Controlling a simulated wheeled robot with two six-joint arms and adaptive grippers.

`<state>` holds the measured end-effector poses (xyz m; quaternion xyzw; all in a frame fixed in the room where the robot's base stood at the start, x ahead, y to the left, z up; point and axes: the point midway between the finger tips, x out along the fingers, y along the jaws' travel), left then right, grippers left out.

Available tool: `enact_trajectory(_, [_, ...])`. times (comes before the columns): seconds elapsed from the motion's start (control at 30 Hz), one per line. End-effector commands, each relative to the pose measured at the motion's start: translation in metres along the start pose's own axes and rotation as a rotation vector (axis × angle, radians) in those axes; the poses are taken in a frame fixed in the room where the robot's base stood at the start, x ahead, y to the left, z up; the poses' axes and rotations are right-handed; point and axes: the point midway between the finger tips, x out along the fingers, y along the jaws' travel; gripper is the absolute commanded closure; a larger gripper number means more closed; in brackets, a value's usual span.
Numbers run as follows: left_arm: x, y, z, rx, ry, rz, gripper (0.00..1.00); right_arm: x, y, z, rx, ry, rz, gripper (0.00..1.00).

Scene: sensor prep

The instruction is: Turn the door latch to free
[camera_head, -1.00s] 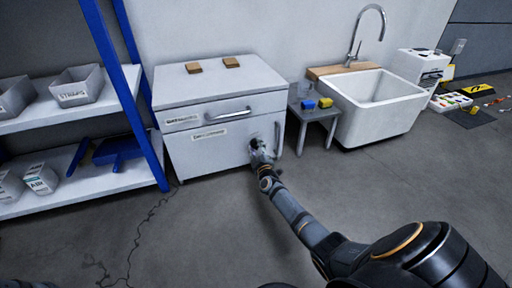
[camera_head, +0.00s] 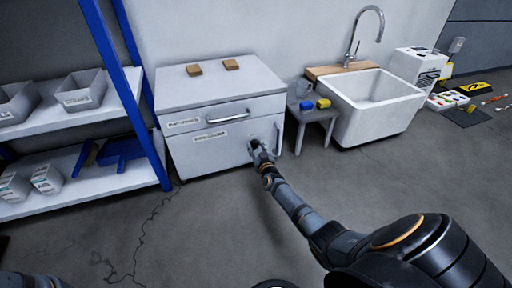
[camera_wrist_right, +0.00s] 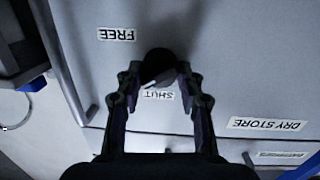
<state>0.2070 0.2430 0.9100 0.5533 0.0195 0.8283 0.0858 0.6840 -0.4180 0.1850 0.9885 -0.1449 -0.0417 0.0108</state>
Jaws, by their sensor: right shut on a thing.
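The door latch is a round black knob (camera_wrist_right: 160,65) on the white cabinet's door (camera_head: 205,155). My right gripper (camera_head: 258,150) is at the door's right part, and its fingers (camera_wrist_right: 160,75) are shut on the knob's two sides in the wrist view. A pale pointer line on the knob lies by the SHUT label (camera_wrist_right: 158,94). The FREE label (camera_wrist_right: 116,34) is off to the upper left in that upside-down view. In the head view the gripper hides the knob. My left gripper is not in view.
The door's upright handle (camera_head: 279,137) stands close to the right gripper. A drawer with a bar handle (camera_head: 228,116) is above the door. A small grey table (camera_head: 316,113) and a sink (camera_head: 375,110) are to the right, a blue-framed shelf (camera_head: 125,90) to the left. The floor in front is clear.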

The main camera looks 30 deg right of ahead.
Motion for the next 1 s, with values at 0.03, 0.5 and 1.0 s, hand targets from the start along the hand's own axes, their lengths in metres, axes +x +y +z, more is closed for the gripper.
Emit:
enact_trajectory(0.03, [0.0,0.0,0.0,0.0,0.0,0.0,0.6,0.0,0.0,0.0,0.04,-0.003,-0.004,0.94])
enact_trajectory(0.5, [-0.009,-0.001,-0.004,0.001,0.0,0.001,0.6,0.0,0.002,0.001,0.439,-0.024,-0.036,0.94])
enact_trajectory(1.0, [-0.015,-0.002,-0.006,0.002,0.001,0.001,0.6,0.0,0.003,0.001,0.626,-0.035,-0.051,0.94])
